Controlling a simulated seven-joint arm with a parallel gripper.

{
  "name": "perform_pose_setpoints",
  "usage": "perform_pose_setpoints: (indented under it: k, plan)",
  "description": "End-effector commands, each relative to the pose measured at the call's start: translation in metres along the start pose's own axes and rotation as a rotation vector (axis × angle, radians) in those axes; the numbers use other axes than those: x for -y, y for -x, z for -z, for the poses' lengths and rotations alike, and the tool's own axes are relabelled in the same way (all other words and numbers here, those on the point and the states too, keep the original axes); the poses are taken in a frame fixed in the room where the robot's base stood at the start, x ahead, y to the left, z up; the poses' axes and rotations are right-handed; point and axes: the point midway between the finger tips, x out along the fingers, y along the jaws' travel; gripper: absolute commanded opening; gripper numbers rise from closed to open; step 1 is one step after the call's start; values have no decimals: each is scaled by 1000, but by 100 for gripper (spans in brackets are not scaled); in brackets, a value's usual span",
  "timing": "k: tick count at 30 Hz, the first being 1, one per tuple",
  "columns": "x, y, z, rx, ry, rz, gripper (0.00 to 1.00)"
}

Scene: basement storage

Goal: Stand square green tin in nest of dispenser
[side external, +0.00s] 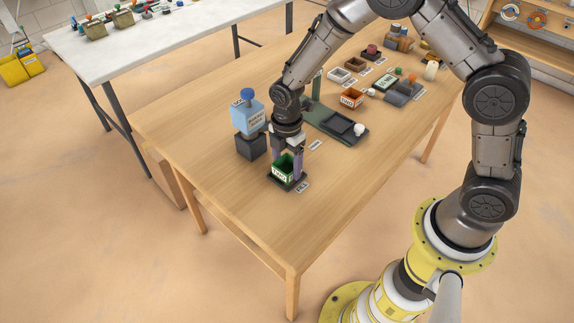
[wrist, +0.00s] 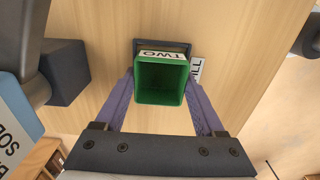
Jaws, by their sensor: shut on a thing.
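The square green tin (side external: 281,170), open at the top and labelled TWO, is upright between the two purple fingers of my gripper (side external: 287,168). In the wrist view, the fingers of my gripper (wrist: 162,92) press on opposite sides of the tin (wrist: 160,82), which looks empty. A low dark square nest (side external: 289,186) is directly under the tin. Its rim also shows behind the tin in the wrist view (wrist: 183,45). I cannot tell whether the tin's bottom rests in it. A light-blue dispenser (side external: 247,118) with a blue knob stands on a dark block (side external: 251,147), left of my gripper.
A label (wrist: 197,69) lies beside the nest. A dark green tray (side external: 322,117) with a post and a white ball lies behind my gripper. An orange-brown labelled tin (side external: 351,98) and several small containers stand farther back. The table's near front (side external: 285,230) is clear.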

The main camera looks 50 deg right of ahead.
Motion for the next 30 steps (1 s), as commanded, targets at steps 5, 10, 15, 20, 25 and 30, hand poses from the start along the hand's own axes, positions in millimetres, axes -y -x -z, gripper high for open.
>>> perform_pose_setpoints:
  k: [5,10,15,20,25,30]
  plan:
    - [0,-9,0,0,0,-2,17]
    - [0,-9,0,0,0,-1,17]
    - [0,-12,0,0,0,-1,80]
    - [0,-12,0,0,0,-1,100]
    - [0,-12,0,0,0,-1,100]
    - [-1,-1,0,-1,0,-5,100]
